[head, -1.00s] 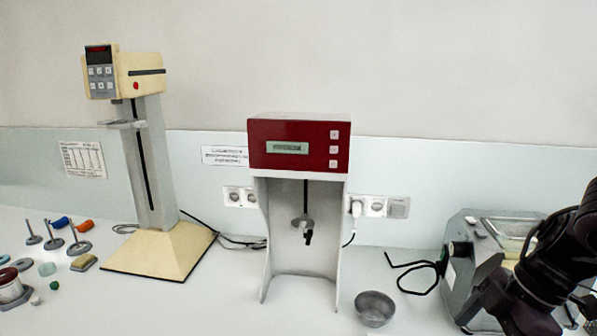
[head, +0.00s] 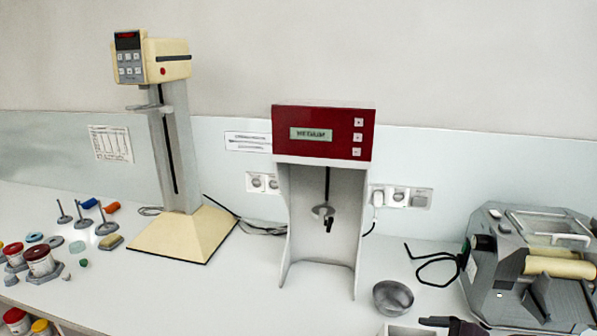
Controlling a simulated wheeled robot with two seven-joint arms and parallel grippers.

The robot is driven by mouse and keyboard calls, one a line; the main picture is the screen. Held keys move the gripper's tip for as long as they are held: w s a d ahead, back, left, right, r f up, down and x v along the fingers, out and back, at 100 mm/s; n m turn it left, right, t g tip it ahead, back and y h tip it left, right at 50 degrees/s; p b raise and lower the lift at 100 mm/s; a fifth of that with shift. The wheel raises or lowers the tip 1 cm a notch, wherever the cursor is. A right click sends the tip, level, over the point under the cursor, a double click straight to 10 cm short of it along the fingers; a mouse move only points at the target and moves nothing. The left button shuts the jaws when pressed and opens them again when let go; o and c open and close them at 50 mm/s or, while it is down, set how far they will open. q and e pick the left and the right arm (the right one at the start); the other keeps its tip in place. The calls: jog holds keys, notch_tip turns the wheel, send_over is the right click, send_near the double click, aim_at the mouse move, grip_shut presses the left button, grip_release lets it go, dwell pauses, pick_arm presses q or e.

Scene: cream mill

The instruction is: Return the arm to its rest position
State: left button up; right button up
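A dark piece, likely part of my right arm or gripper (head: 456,327), shows at the bottom edge, right of centre. It is cut off by the frame, and I cannot see its fingertips or whether it holds anything. It is below and to the right of a small grey metal bowl (head: 393,297) on the bench. My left arm and gripper are not in view.
A red-topped mixer (head: 323,133) stands mid-bench and a cream stand device (head: 165,61) to its left. A grey roller mill (head: 530,262) stands at the right. Jars (head: 40,262), weights and small parts lie at the left. Open bench (head: 215,295) lies in front.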

jog(key=s+a+f+m+g+h, duration=0.25)
jog(key=s+f+m, duration=0.25)
jog(key=s+m, duration=0.25)
jog(key=s+a+f+m+g+h, duration=0.2)
jog(key=s+f+m+g+h, duration=0.1)
jog(key=s+f+m, duration=0.4)
notch_tip(320, 180, down, 33)
jog(key=s+n+b, duration=0.2)
jog(key=b, duration=0.4)
jog(key=s+d+f+g+b, duration=0.1)
jog(key=s+d+f+b, duration=0.1)
jog(key=s+f, duration=0.8)
jog(key=s+d+f+g+b, duration=0.1)
jog(key=s+d+f+b, duration=0.1)
jog(key=s+f, duration=0.8)
notch_tip(320, 180, down, 4)
jog(key=shift+d+r+h, duration=0.15)
jog(key=shift+r+h, duration=0.1)
jog(key=shift+h, duration=0.1)
